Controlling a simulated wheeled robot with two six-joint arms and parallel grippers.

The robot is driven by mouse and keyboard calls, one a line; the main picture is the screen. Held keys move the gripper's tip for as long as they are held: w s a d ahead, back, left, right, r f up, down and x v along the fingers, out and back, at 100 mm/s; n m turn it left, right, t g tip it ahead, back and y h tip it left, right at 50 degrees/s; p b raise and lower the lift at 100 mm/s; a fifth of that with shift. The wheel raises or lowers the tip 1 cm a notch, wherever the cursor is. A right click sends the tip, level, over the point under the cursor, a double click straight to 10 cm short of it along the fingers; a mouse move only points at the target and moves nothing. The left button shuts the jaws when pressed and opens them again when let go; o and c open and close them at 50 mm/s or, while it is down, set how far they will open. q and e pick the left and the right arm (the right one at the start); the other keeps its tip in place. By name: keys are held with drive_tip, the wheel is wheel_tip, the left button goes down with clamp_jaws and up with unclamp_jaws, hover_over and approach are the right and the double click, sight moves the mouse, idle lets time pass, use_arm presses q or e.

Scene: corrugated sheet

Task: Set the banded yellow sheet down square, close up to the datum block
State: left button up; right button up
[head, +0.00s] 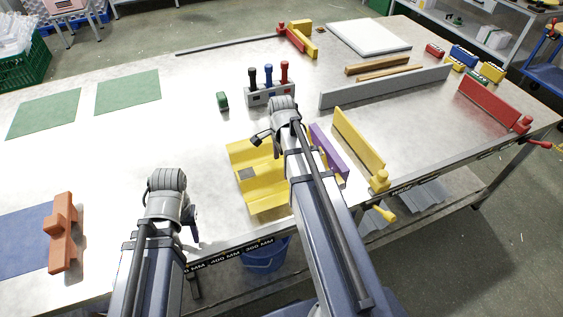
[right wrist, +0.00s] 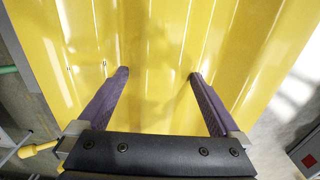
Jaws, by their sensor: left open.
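The yellow corrugated sheet (head: 262,190) lies at the table's front middle with a small dark patch on it. My right arm hides its right part. It fills most of the right wrist view (right wrist: 160,40). My right gripper (right wrist: 160,75) is over the sheet, its two purple fingers apart with yellow ribs showing between them; whether they grip a rib is unclear. A purple bar (head: 328,151) stands just right of my right arm, and a yellow bar (head: 358,142) stands farther right; which is the datum block I cannot tell. My left gripper (head: 192,226) is open and empty, left of the sheet.
An orange block (head: 62,232) stands beside a blue sheet (head: 22,240) at left. Two green mats (head: 128,91) lie behind. A tool holder (head: 268,94) with coloured handles and a long grey bar (head: 385,86) stand behind the sheet. Bare tabletop lies left of my left gripper.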

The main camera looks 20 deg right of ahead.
wheel_tip(320, 180, up, 8)
drive_tip(key=p, duration=0.8)
use_arm(q)
wheel_tip(320, 180, up, 8)
use_arm(e)
drive_tip(key=shift+f, duration=0.1)
use_arm(q)
drive_tip(key=shift+f, duration=0.1)
use_arm(e)
drive_tip(key=s+a+n, duration=0.6)
drive_tip(key=a+n, duration=0.5)
drive_tip(key=s+a+n+h, duration=0.1)
drive_tip(key=s+a+n, duration=0.5)
drive_tip(key=a+n, duration=0.5)
drive_tip(key=shift+s, duration=0.4)
use_arm(q)
drive_tip(key=shift+a, duration=0.1)
use_arm(e)
drive_tip(key=shift+a, duration=0.15)
